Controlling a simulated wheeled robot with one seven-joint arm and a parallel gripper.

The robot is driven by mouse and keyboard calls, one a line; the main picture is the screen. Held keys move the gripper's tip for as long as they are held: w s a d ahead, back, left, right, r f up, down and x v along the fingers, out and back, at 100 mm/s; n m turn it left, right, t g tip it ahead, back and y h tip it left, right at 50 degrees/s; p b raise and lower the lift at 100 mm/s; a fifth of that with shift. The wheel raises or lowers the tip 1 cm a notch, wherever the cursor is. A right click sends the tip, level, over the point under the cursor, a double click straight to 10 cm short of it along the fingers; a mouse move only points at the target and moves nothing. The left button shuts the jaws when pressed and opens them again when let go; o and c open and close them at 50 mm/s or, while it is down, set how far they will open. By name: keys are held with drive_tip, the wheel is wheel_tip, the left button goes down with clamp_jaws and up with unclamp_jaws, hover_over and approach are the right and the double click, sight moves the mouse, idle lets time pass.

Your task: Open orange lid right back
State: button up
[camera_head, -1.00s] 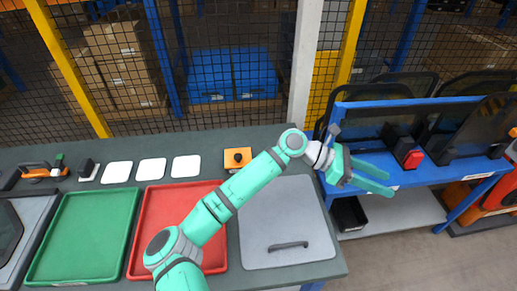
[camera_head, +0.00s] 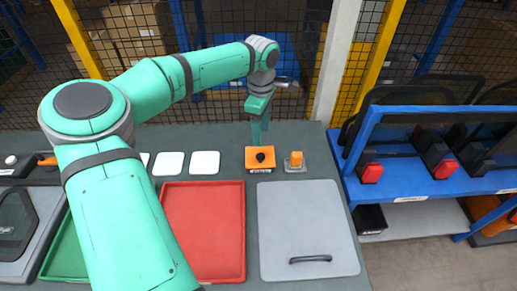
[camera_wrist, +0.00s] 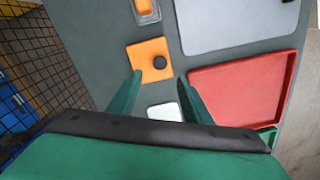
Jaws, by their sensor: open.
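An orange lid-like block (camera_head: 296,160) stands on a small grey base at the back right of the dark worktop. In the wrist view it shows partly at the top edge (camera_wrist: 145,7). To its left lies a flat orange plate with a black knob (camera_head: 259,158), also clear in the wrist view (camera_wrist: 150,60). My gripper (camera_head: 259,130) points down behind and above that plate, left of the orange block. In the wrist view its two fingers (camera_wrist: 158,80) are spread and empty, with the plate seen beyond their tips. It appears to touch nothing.
A grey panel with a dark handle (camera_head: 307,230) lies in front, beside a red tray (camera_head: 205,232). White square pads (camera_head: 205,162) lie left of the plate. A blue rack (camera_head: 430,180) stands at the right; a mesh fence runs behind.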

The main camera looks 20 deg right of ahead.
sight(260, 156)
wheel_tip(260, 156, down, 9)
drive_tip(key=shift+d+f, duration=0.1)
drive_tip(key=shift+f, duration=0.75)
drive_tip(key=shift+c, duration=0.4)
clamp_jaws()
